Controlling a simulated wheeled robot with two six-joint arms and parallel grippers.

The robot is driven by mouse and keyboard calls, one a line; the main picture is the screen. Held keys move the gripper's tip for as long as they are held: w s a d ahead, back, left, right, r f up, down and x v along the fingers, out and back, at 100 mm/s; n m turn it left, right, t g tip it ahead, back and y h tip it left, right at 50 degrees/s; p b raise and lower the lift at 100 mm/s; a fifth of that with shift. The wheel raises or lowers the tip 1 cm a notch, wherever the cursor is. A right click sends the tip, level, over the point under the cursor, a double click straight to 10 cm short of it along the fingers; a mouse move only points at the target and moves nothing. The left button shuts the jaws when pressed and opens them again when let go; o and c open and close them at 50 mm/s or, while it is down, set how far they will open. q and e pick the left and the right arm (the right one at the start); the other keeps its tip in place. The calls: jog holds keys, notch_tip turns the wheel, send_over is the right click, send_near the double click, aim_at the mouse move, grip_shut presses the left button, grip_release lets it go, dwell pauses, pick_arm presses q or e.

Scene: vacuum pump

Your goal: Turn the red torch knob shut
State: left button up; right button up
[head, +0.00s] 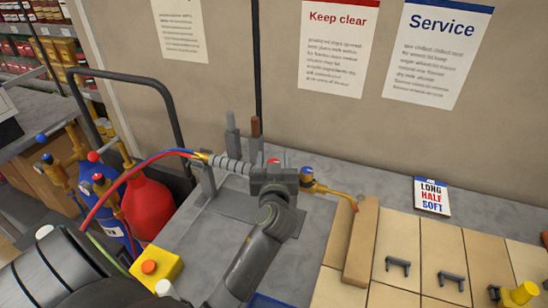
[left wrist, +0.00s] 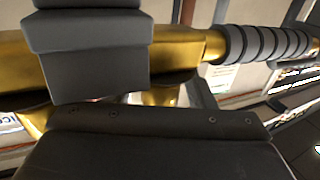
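The brass torch with a grey ribbed handle (head: 232,166) rests on a grey stand, its bent brass tip (head: 335,192) pointing right. A red knob (head: 273,161) shows just behind my left gripper (head: 273,178); a blue knob (head: 306,171) is just to its right. My left gripper is at the torch body and covers part of it. In the left wrist view, the two dark fingers of my left gripper (left wrist: 115,102) are at the brass body (left wrist: 185,52), with the ribbed handle (left wrist: 265,44) to the right. The red knob is not visible there. My right gripper is out of view.
Red and blue hoses (head: 140,165) run from the handle toward a red cylinder (head: 148,208) and blue cylinder at left. A yellow box with an orange button (head: 155,268) is in front. Tan blocks (head: 400,238), a small sign (head: 431,197) and a yellow-capped part (head: 522,292) are at right.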

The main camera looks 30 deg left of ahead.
pick_arm(q)
jog(key=c, duration=1)
jog(key=shift+w+m+t+h+p, duration=0.1)
jog(key=shift+m+t+h+p, duration=0.35)
jog(key=shift+m+t+h, duration=0.35)
jog(key=shift+d+h, duration=0.1)
jog(key=shift+h, duration=0.2)
jog(key=o, duration=1)
jog(key=shift+f, duration=0.1)
